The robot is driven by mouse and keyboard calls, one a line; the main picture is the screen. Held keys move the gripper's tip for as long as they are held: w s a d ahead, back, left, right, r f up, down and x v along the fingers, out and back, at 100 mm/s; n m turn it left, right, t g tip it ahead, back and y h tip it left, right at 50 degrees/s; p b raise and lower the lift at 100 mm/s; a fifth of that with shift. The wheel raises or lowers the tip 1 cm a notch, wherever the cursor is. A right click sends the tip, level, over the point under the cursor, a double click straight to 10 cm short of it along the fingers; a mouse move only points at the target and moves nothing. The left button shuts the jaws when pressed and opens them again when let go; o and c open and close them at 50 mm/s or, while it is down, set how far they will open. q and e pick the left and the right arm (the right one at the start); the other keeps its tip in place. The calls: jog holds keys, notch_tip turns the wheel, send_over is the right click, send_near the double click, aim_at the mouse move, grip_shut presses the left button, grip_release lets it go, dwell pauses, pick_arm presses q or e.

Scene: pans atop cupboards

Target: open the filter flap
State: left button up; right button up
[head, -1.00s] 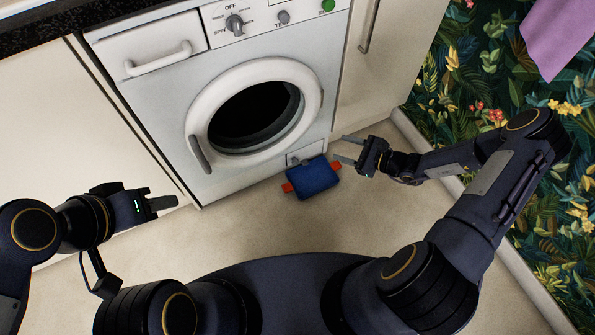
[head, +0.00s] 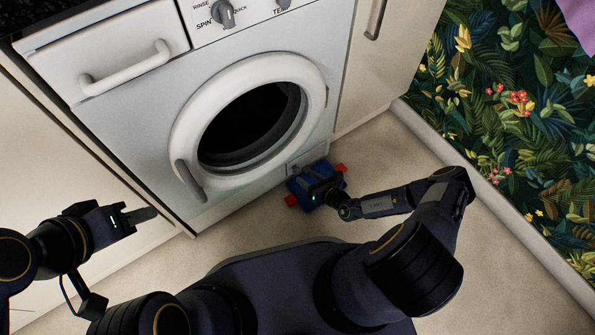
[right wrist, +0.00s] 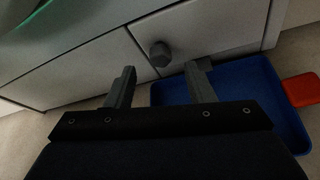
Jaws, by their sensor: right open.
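The filter flap (right wrist: 206,39) is a small pale panel low on the front of the washing machine (head: 150,140). It looks closed and has a dark grey knob (right wrist: 160,53). In the head view the flap (head: 309,158) shows just above my right gripper. My right gripper (right wrist: 160,82) is open and empty, its two fingers pointing at the flap, with the knob between and just beyond the tips. My left gripper (head: 146,214) is at the left, beside a pale cupboard front and away from the flap; its fingers look close together, but I cannot tell if they are shut.
A blue tray (right wrist: 262,88) with red handles (right wrist: 302,90) lies on the floor below the flap, partly under my right gripper. The round door (head: 185,130) above has a dark opening. A skirting board (head: 480,185) runs along the patterned wall at right.

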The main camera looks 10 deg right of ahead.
aim_at(299, 172)
jog(key=b+x, duration=0.1)
jog(key=x, duration=0.3)
jog(key=shift+f+b, duration=0.15)
jog(key=shift+b, duration=0.2)
jog(key=shift+w+a, duration=0.25)
jog(key=shift+w, duration=0.25)
grip_shut()
